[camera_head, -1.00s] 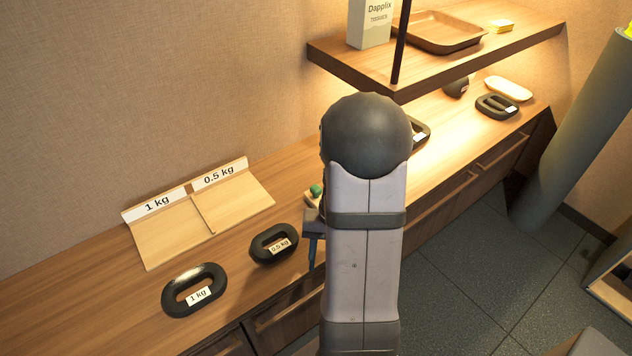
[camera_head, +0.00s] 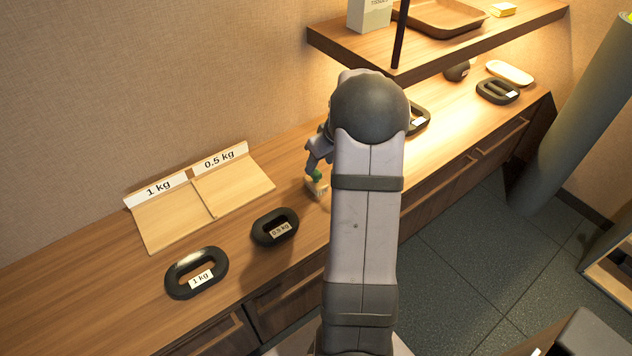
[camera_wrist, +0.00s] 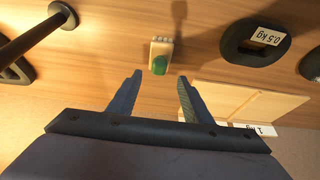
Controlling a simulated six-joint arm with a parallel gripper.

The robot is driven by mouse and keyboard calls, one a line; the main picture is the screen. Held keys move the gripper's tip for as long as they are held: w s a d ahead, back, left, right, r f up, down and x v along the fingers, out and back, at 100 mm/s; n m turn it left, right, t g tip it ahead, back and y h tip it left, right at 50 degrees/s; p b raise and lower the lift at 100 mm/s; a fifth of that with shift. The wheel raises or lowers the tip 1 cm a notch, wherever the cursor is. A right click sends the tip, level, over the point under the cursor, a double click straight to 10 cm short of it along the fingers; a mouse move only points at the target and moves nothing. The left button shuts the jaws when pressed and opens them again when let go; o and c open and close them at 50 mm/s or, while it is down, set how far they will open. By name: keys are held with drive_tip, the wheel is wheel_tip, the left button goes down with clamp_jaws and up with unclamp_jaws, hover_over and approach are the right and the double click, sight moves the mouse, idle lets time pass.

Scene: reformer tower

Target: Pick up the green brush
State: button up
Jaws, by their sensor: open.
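The green brush (camera_wrist: 160,60) sits on the wooden counter in the wrist view, with a green knob on top and a pale, light-coloured body. In the head view the green brush (camera_head: 316,177) shows beside my arm, partly hidden by it. My gripper (camera_wrist: 158,84) is open and empty in the wrist view. Its two fingers point toward the brush, one to each side of its line, and the brush lies beyond the fingertips. In the head view my gripper (camera_head: 314,166) is small and close above the brush; I cannot tell if it touches.
Black ring weights marked 0.5 kg (camera_head: 275,227) and 1 kg (camera_head: 196,273) lie on the counter (camera_head: 60,290), near a labelled wooden tray (camera_head: 172,222). A shelf (camera_head: 440,55) with a dark post (camera_head: 400,35) overhangs at right. More black weights (camera_head: 497,91) lie under it.

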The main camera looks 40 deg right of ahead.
sight(316, 172)
drive_tip(key=shift+b+x, duration=0.55)
drive_tip(key=shift+x, duration=2.95)
drive_tip(key=shift+d, duration=0.1)
clamp_jaws()
